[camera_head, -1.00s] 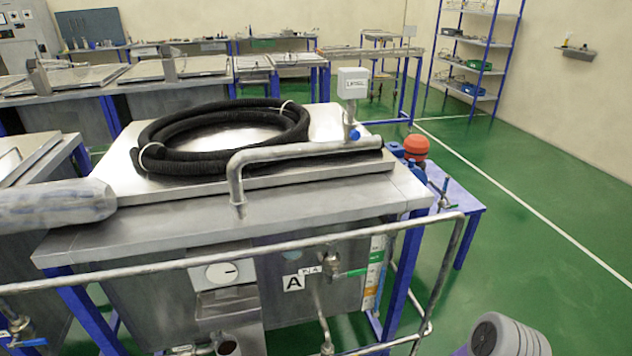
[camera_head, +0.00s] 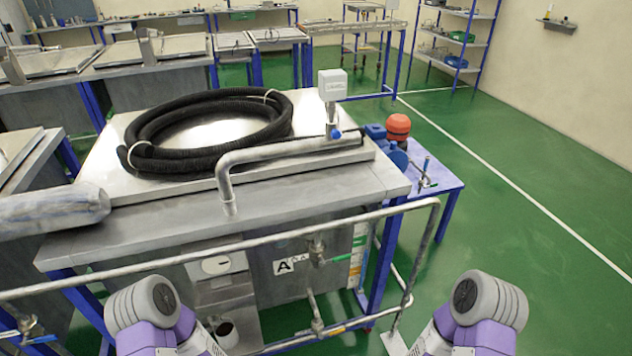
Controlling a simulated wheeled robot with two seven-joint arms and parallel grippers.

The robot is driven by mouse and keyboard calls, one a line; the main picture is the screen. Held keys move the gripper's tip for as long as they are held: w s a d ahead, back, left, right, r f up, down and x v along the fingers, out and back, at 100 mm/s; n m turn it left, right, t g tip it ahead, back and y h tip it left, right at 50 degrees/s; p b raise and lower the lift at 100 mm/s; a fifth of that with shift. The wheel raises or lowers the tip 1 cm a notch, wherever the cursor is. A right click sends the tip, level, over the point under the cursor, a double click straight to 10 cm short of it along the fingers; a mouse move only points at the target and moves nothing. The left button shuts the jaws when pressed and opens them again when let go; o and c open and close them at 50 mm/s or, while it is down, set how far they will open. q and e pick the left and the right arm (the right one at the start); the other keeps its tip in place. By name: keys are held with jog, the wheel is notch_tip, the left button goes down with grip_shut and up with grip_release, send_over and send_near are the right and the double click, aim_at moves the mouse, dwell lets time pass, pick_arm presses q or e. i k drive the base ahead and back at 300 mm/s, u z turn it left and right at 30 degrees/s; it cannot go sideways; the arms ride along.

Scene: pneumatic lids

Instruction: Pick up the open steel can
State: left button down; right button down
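A small open can (camera_head: 226,334) with a dark inside shows low at the front of the steel tank, below the dial panel. It appears upright, and its lower part is cut off or hard to make out. My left arm comes in at the bottom left, close to the can in the picture, and my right arm comes in at the bottom right. Both show grey joints and purple links. Neither gripper's fingers can be seen.
A steel tank (camera_head: 255,205) with a coiled black hose (camera_head: 165,160) on its lid stands ahead. A metal rail (camera_head: 150,263) runs across its front. A small blue table (camera_head: 445,180) stands to the right, with open green floor (camera_head: 530,190) beyond.

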aim_at(227, 336)
jog(key=z, duration=1.1)
jog(key=k, duration=1.05)
jog(key=u, duration=1.65)
jog(key=i, duration=1)
jog(key=u, duration=0.05)
